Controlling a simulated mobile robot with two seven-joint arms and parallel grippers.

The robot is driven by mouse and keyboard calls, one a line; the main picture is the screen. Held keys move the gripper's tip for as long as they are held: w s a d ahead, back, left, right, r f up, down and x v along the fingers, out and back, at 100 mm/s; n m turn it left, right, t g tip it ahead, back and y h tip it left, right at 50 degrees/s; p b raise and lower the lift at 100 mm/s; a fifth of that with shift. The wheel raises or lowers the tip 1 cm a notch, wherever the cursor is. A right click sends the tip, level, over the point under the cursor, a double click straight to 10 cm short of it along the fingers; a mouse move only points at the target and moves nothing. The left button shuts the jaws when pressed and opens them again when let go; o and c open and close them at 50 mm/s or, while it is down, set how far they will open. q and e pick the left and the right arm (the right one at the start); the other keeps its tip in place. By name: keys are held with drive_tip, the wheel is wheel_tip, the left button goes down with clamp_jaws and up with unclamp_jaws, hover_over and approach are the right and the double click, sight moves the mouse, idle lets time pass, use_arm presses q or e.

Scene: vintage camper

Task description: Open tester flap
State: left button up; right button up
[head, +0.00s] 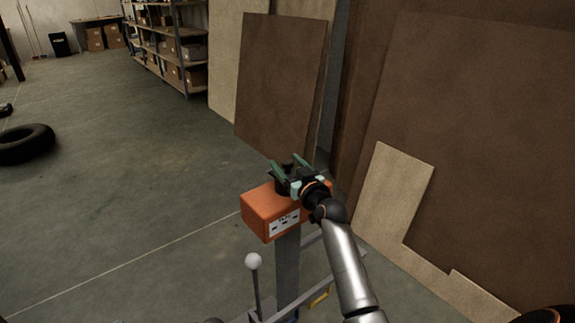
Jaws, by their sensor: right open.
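An orange box-shaped tester (262,212) sits on top of a grey post. Its front face carries a pale panel (284,222) with dark slots. A dark part (281,188) stands on its top; I cannot tell whether this is the flap. My right gripper (289,165) is over the top of the tester, with its two green fingers spread apart and pointing away. The gripper and wrist hide the right part of the tester's top. I cannot tell whether the fingers touch the dark part. My left gripper is not in view.
A white ball-topped lever (253,262) stands in front of the post on a metal frame. Brown and pale boards (283,85) lean behind and at right. A tyre (24,143) lies far left, and shelving (168,45) stands at the back.

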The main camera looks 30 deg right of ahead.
clamp_jaws()
idle(0.5)
idle(0.9)
